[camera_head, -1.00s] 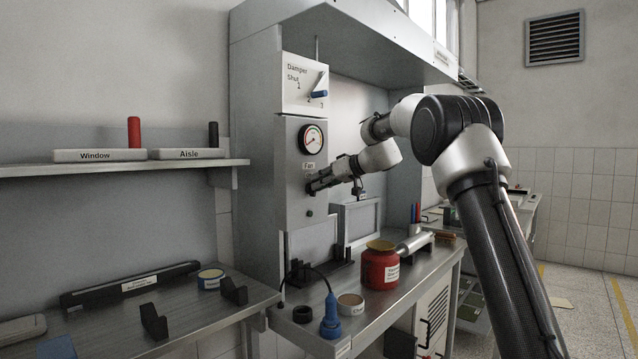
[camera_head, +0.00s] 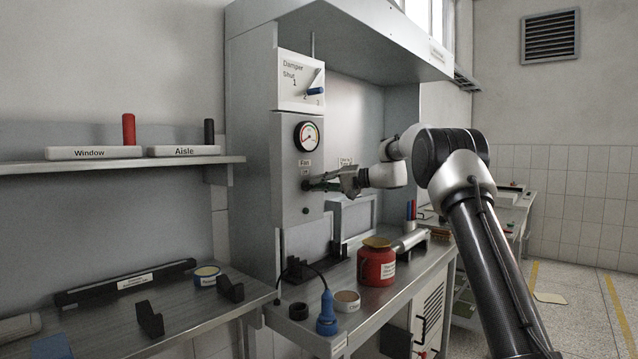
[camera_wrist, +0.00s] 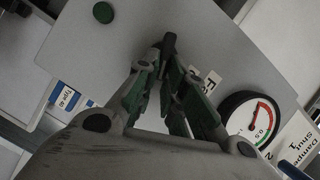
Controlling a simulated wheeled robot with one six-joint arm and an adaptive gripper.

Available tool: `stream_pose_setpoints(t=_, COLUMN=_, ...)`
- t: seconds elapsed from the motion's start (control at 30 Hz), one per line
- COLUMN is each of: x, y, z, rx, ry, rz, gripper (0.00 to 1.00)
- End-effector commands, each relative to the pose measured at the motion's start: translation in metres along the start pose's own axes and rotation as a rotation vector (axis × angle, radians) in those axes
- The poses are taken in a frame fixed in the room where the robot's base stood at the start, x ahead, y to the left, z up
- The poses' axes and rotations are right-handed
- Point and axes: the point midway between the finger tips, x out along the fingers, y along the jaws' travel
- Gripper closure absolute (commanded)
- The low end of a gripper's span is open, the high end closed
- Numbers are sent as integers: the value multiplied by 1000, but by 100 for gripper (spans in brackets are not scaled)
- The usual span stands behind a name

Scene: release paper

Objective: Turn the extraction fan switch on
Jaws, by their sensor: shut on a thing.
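The fan switch is a small dark knob (camera_wrist: 169,44) on the grey panel (camera_head: 290,150) of the hood, beside the "Fan" label (camera_wrist: 207,82). In the head view my gripper (camera_head: 312,184) reaches the panel from the right, below the gauge, and covers most of the switch. In the wrist view the two green-padded fingers (camera_wrist: 165,62) converge on the knob, and my gripper is shut on it. The knob's exact angle is hard to read. A round green button or lamp (camera_wrist: 103,12) sits on the same panel; it looks dark in the head view (camera_head: 306,211).
The round gauge (camera_head: 307,136) is just above my gripper, with the damper panel and its blue-tipped lever (camera_head: 315,91) higher up. A red jar (camera_head: 376,265), blue bottle (camera_head: 327,315) and black holder stand on the bench below. The left shelf (camera_head: 120,166) is clear of my arm.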

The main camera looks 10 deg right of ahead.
Motion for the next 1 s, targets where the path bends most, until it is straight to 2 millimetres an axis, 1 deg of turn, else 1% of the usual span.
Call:
stream_pose_setpoints(t=0.2, x=0, y=6, z=0, rx=161, ry=3, rz=-65, gripper=100)
stream_pose_setpoints(t=0.5, x=0, y=10, z=0, rx=305, ry=3, rz=-125, gripper=100)
stream_pose_setpoints(t=0.7, x=0, y=11, z=1, rx=347, ry=3, rz=-142, gripper=100)
stream_pose_setpoints(t=1.0, x=0, y=12, z=1, rx=358, ry=3, rz=-147, gripper=100)
